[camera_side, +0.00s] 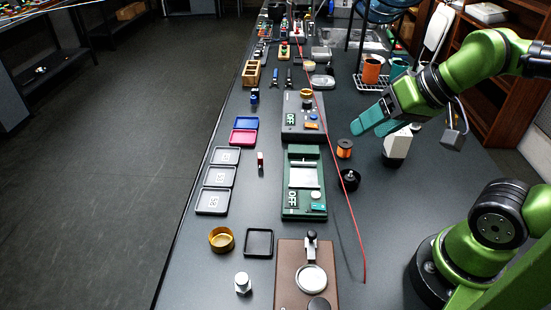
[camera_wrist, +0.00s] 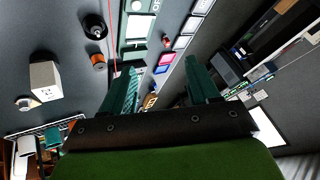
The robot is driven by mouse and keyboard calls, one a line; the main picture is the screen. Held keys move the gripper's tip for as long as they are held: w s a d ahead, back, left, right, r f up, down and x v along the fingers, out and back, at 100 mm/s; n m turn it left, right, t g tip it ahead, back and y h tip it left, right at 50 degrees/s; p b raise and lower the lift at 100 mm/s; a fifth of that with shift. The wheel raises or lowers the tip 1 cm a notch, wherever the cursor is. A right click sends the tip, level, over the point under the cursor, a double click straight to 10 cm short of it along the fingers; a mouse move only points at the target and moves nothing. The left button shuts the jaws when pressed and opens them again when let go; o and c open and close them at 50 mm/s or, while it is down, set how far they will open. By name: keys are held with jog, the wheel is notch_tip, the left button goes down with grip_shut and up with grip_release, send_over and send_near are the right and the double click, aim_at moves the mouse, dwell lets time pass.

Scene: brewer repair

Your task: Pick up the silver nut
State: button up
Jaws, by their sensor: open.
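A small silver hex-sided piece, which looks like the silver nut (camera_side: 243,284), stands on the dark table near the front left in the side view. It is beside a black square tray and a brass ring. I cannot make it out in the wrist view. My gripper (camera_side: 368,128) is high above the right side of the table, far behind and to the right of the nut. Its two teal fingers are apart and nothing is between them. They also show in the wrist view (camera_wrist: 161,75).
A brown plate (camera_side: 290,265) with a metal disc lies right of the nut. A brass ring (camera_side: 221,240) and an empty black tray (camera_side: 259,243) lie behind it. A green device (camera_side: 304,205), a black knob (camera_side: 349,180), an orange spool (camera_side: 344,149) and a red cord (camera_side: 347,205) lie between.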

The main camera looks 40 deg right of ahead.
notch_tip(320, 180, up, 4)
jog(key=w+d+n, duration=0.4)
jog(key=w+d, duration=0.2)
jog(key=d, duration=0.2)
jog(key=w+d+f+n+h, duration=0.2)
jog(key=d+f+n+h, duration=0.15)
jog(key=d+n, duration=0.45)
jog(key=w+d+f+n+h, duration=0.25)
jog(key=d+f, duration=0.25)
jog(key=d, duration=0.7)
jog(key=s+d+r+n+h, duration=0.2)
jog(key=d+r+n+h, duration=0.2)
jog(key=d+n, duration=0.3)
jog(key=s+d+r+n+h, duration=0.3)
jog(key=d+r+n+h, duration=0.15)
jog(key=d+n, duration=0.25)
jog(key=shift+m+y, duration=0.25)
jog(key=shift+y, duration=0.2)
notch_tip(320, 180, down, 25)
jog(key=shift+w+f, duration=0.15)
jog(key=shift+f, duration=0.05)
jog(key=x, duration=0.5)
jog(key=shift+f, duration=0.1)
grip_shut()
